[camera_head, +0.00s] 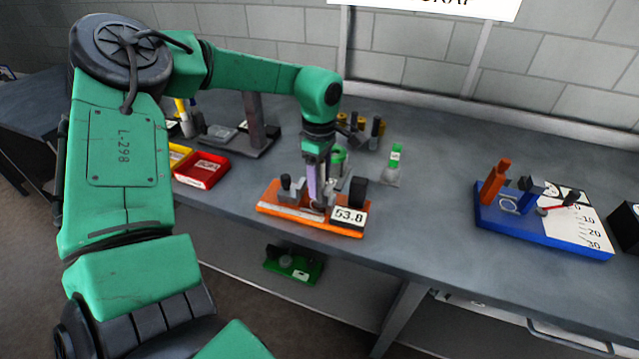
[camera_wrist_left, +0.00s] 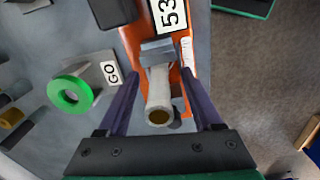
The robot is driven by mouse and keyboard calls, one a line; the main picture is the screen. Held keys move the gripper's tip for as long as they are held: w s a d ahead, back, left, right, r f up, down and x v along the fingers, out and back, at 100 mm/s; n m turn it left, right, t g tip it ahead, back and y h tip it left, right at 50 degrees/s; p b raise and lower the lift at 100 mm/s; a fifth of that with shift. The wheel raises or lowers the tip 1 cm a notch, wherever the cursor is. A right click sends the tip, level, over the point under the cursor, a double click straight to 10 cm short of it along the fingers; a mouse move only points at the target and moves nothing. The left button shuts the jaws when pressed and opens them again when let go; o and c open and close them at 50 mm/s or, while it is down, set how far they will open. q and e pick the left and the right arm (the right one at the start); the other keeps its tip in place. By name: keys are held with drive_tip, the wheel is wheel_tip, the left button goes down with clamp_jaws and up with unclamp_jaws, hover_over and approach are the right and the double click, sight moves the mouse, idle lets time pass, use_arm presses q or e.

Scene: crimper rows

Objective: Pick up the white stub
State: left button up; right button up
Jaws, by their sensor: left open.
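The white stub (camera_wrist_left: 159,92) is a short pale tube with a brownish open end. In the left wrist view it lies between my left gripper's two purple fingers, with a gap on each side. Its far end meets a grey block (camera_wrist_left: 158,52) on the orange fixture (camera_wrist_left: 130,38). In the head view the orange fixture (camera_head: 283,207) stands on the bench with a 53.8 display. My left gripper (camera_head: 318,197) points down over its middle, open, and largely hides the stub there. My right gripper is in neither view.
A green ring gauge (camera_wrist_left: 70,94) marked GO stands beside the orange fixture. A green-topped piece (camera_head: 394,160), a red bin (camera_head: 201,170) and several dark and yellow cylinders stand nearby. A blue gauge board (camera_head: 560,236) is at the right. The bench between is clear.

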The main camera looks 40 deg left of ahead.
use_arm(q)
drive_tip(key=shift+w, duration=0.1)
clamp_jaws()
drive_tip(key=shift+r, duration=0.1)
